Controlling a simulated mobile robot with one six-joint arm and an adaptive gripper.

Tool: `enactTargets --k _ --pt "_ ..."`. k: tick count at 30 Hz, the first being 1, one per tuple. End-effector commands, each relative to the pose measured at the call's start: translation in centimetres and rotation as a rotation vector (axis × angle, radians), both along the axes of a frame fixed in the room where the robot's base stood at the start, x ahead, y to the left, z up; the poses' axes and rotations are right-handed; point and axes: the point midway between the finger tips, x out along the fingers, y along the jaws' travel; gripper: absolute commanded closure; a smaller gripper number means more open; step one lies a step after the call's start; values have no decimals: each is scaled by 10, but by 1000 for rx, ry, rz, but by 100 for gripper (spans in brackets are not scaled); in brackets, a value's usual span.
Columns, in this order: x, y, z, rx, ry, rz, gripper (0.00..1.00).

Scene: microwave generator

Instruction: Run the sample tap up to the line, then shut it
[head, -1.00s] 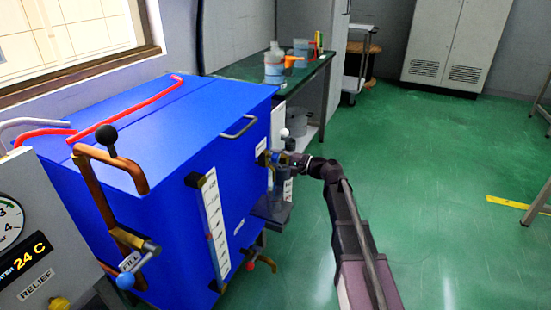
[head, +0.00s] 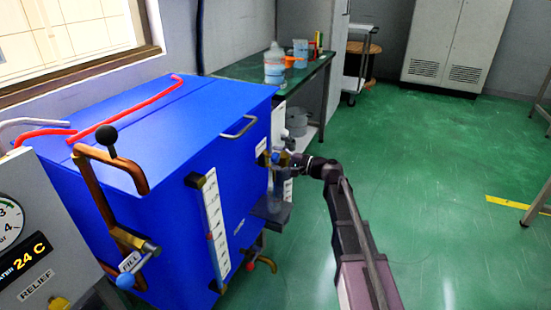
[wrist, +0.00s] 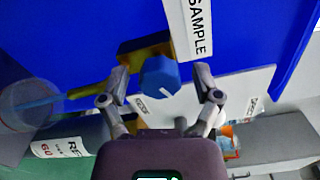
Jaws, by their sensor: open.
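The sample tap's blue knob (wrist: 160,78), with a white mark on its face, sits on a brass body below the SAMPLE label (wrist: 197,25). My gripper (wrist: 162,90) is open, one finger on each side of the knob; contact cannot be told. In the head view, my gripper (head: 296,163) is at the right face of the blue tank (head: 170,130). A clear cylinder (wrist: 30,105) with a reddish ring mark shows left in the wrist view; its liquid level cannot be read.
A brown fill lever (head: 108,190) with a blue knob stands at the tank's front left, beside a sight gauge (head: 214,225). A red-handled valve (head: 265,263) sits low. A green bench (head: 232,68) stands behind. The green floor (head: 430,190) at right is clear.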

Motion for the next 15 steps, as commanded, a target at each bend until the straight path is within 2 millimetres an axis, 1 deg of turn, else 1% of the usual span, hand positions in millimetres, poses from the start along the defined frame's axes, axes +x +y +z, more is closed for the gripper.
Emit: enactTargets --k 8,15 --pt "-8 -20 0 0 0 -1 19" --pt "-19 -53 0 0 0 -3 19"
